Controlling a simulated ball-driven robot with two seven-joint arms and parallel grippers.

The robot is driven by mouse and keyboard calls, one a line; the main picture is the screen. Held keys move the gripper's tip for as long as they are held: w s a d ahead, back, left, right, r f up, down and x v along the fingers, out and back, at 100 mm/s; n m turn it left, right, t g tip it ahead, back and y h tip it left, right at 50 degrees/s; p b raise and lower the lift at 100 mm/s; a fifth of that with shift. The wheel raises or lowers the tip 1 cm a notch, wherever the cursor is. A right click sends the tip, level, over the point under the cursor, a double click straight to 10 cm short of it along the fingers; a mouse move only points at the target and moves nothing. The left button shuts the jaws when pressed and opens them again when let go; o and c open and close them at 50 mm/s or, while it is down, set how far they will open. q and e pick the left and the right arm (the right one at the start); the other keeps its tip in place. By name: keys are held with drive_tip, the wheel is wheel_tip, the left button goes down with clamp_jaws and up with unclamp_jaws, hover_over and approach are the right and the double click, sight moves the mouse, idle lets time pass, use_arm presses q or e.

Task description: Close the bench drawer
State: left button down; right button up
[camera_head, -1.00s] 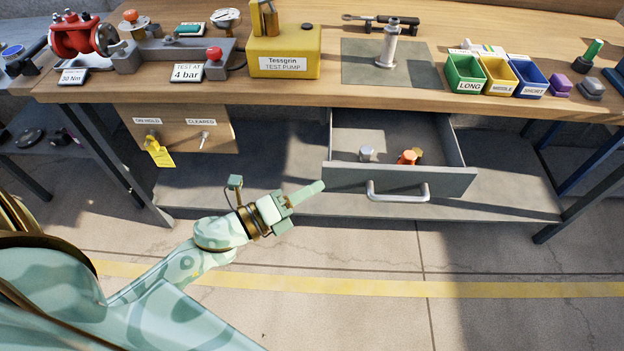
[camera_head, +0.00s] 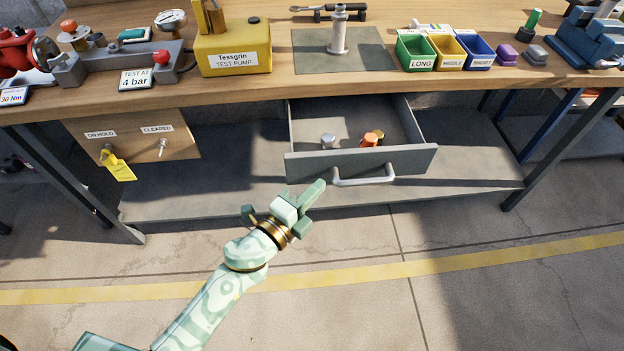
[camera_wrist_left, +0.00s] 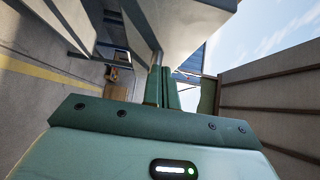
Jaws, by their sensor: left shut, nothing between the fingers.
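The grey bench drawer (camera_head: 365,161) hangs under the workbench and is pulled out toward me. Its silver bar handle (camera_head: 363,178) is on the front panel. My left gripper (camera_head: 319,188) is shut and empty, just in front of and below the left part of the drawer front, near the handle's left end. I cannot tell whether it touches. In the left wrist view its shut fingers (camera_wrist_left: 162,88) show near a pale grey surface. My right gripper is out of view.
The wooden workbench (camera_head: 270,92) carries a yellow test pump (camera_head: 233,50), colored bins (camera_head: 415,52) and a blue vise (camera_head: 590,40). A tag board (camera_head: 185,143) hangs left of the drawer. A lower shelf (camera_head: 220,190) runs beneath. The floor in front is clear.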

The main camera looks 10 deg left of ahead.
use_arm(q)
drive_tip(key=shift+w+a, duration=0.25)
drive_tip(key=shift+w, duration=0.4)
drive_tip(key=shift+w+a, duration=0.2)
drive_tip(key=shift+w, duration=0.45)
